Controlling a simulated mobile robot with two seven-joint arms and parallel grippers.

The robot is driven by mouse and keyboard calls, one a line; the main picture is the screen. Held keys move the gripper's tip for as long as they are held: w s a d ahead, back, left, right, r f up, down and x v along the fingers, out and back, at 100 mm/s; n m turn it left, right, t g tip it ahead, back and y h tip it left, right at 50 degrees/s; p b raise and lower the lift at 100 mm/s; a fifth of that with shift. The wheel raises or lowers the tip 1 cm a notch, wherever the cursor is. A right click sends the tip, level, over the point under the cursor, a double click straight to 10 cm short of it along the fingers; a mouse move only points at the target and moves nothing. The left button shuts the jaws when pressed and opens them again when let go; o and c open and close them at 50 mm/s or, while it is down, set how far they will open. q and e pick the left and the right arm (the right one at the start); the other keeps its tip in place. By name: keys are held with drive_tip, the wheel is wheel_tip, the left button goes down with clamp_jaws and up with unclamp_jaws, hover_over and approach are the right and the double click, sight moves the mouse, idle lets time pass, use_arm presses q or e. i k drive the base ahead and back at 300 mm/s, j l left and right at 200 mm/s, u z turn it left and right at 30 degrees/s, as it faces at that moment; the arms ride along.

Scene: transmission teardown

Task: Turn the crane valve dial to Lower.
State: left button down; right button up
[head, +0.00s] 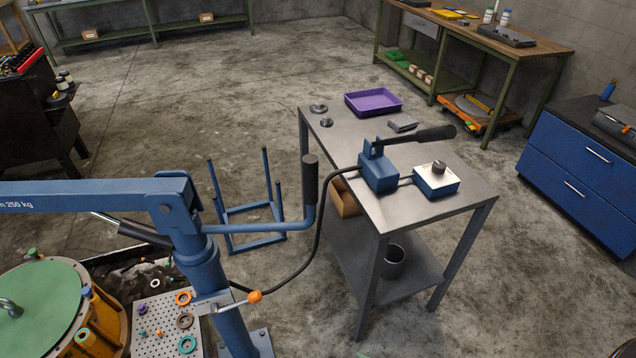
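The crane valve dial (439,168) is a small grey knob on the white top plate of a blue valve box (436,183). The box sits on the grey metal table (460,205). The dial's pointing direction and any lettering are too small to read. Left of it stands a blue hand pump (378,175) with a black lever pointing right. The blue crane (200,255) stands in the left foreground, its boom reaching left. A black hose runs from the pump down toward the crane. Neither of my grippers is in view.
A purple tray (373,101), small metal parts and a dark block share the table's far half. A blue stand frame (245,215) is on the floor left of the table. A blue drawer cabinet (580,165) stands at right. The floor between table and cabinet is clear.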

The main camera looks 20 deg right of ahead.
sight(439, 167)
drive_tip(key=z, duration=1.4)
drive_tip(key=i+l, duration=0.55)
drive_tip(key=i, duration=0.15)
